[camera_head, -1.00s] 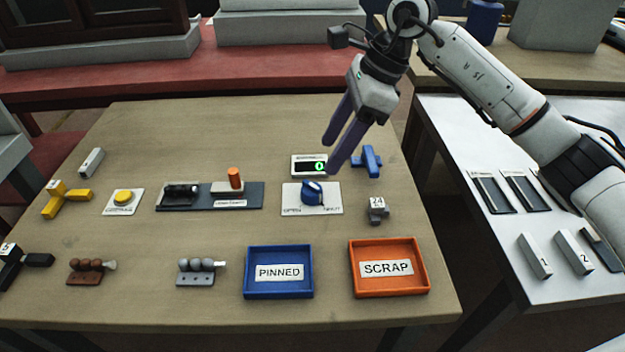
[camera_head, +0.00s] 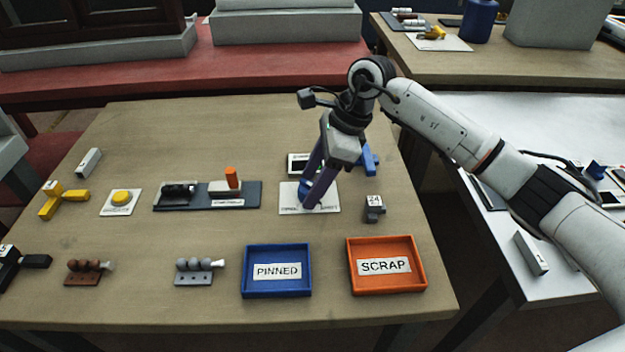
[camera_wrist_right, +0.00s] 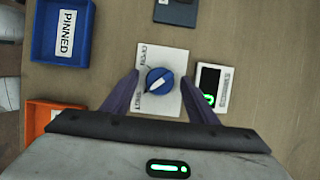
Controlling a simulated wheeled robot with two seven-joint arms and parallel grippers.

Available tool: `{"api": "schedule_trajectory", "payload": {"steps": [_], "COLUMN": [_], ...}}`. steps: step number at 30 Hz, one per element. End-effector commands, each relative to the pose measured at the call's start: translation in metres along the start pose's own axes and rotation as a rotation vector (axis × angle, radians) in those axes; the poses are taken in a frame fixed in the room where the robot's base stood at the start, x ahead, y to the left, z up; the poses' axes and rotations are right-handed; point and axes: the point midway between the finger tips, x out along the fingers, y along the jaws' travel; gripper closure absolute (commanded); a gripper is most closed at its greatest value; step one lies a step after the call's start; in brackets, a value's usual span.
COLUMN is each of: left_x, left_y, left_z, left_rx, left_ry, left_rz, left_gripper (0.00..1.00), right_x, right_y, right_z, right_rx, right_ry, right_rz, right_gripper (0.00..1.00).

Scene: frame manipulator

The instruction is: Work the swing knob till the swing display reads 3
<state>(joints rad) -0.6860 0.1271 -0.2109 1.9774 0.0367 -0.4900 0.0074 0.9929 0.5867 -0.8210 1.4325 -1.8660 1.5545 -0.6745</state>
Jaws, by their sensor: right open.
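The blue swing knob (camera_wrist_right: 159,81) sits on a white plate (camera_wrist_right: 146,56) lettered OPEN and SHUT. Its white pointer mark shows in the right wrist view. The swing display (camera_wrist_right: 210,86) is a small white-framed black panel beside the plate, with a green digit partly hidden by a finger; I cannot read it. In the head view my right gripper (camera_head: 307,194) is open, its two purple fingers pointing down around the knob and hiding most of it. In the wrist view the fingers are on either side of the knob, with gaps. My left gripper is not in view.
A blue PINNED tray (camera_head: 278,292) and an orange SCRAP tray (camera_head: 388,287) stand in front. A blue part (camera_head: 369,160) and a grey block marked 24 (camera_head: 374,209) are close by. A dark fixture (camera_head: 245,196) with an orange handle lies left of the plate.

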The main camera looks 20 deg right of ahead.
Motion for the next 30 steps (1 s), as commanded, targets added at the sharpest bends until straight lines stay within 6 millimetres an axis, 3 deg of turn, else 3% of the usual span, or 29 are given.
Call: {"api": "schedule_trajectory", "payload": {"steps": [1, 9, 20, 30], "left_x": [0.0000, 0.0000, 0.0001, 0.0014], "left_y": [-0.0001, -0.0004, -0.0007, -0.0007], "left_z": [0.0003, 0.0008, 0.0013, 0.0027], "left_rx": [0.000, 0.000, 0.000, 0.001], "left_ry": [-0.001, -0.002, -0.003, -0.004], "left_rz": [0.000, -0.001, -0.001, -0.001], "left_gripper": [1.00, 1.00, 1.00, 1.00], "right_x": [-0.0001, -0.0004, -0.0007, -0.0006], "right_y": [0.0000, -0.0001, 0.0004, 0.0024], "right_z": [0.0000, 0.0001, -0.0002, 0.0004], "right_rx": [0.000, 0.000, 0.062, 0.299], "right_ry": [0.000, 0.000, 0.000, -0.001], "right_rz": [0.000, 0.000, -0.027, -0.127], "right_gripper": [0.47, 0.88, 0.88, 0.88]}}
